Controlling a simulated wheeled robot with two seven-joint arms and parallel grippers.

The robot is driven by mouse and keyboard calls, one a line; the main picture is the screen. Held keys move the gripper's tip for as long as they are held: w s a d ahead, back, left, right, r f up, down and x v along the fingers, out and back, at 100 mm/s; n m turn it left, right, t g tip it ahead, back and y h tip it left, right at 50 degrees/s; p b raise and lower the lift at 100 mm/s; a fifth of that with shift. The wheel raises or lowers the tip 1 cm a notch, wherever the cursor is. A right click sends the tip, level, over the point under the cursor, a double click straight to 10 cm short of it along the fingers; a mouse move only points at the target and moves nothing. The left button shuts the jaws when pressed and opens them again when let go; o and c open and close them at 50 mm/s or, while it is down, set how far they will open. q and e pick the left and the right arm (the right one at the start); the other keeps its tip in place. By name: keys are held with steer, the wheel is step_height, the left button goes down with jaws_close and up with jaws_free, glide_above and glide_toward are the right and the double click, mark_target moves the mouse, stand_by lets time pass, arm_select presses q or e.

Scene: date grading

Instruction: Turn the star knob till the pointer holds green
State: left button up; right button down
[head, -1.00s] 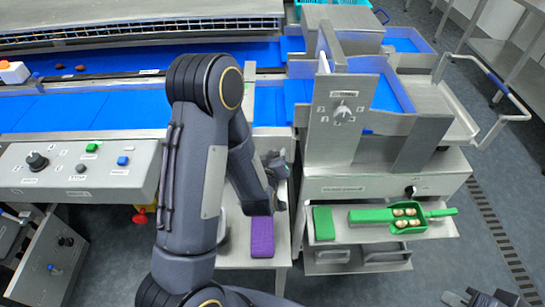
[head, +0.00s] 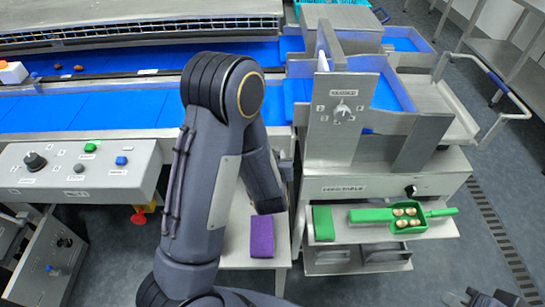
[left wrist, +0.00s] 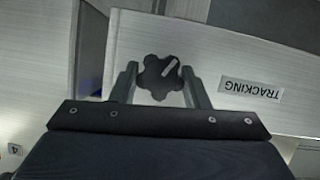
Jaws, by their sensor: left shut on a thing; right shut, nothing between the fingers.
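The black star knob (left wrist: 161,76) shows in the left wrist view, beside a label reading TRACKING (left wrist: 251,90) on a grey metal panel. A pale line on the knob points up and to the right. My left gripper (left wrist: 160,84) has one finger on each side of the knob and is shut on it. In the head view my left arm hides the left gripper and the knob. I cannot make out a green zone or a pointer scale beside the knob. My right gripper (head: 487,299) is at the bottom right edge of the head view, shut and empty, away from the machine.
A control panel (head: 100,183) with a black knob and coloured buttons is at left. A grey plate carries a numbered dial (head: 342,110). A purple pad (head: 262,237), a green pad (head: 323,223) and a green scoop (head: 407,230) holding dates lie on shelves. Floor is clear at right.

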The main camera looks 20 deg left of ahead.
arm_select(q)
steer(key=o, duration=1)
steer(key=shift+c, duration=0.2)
steer(key=v, duration=0.7)
steer(key=shift+s+d+r+b, duration=0.15)
steer(key=shift+s+r+b, duration=0.1)
steer(key=shift+s+b, duration=0.1)
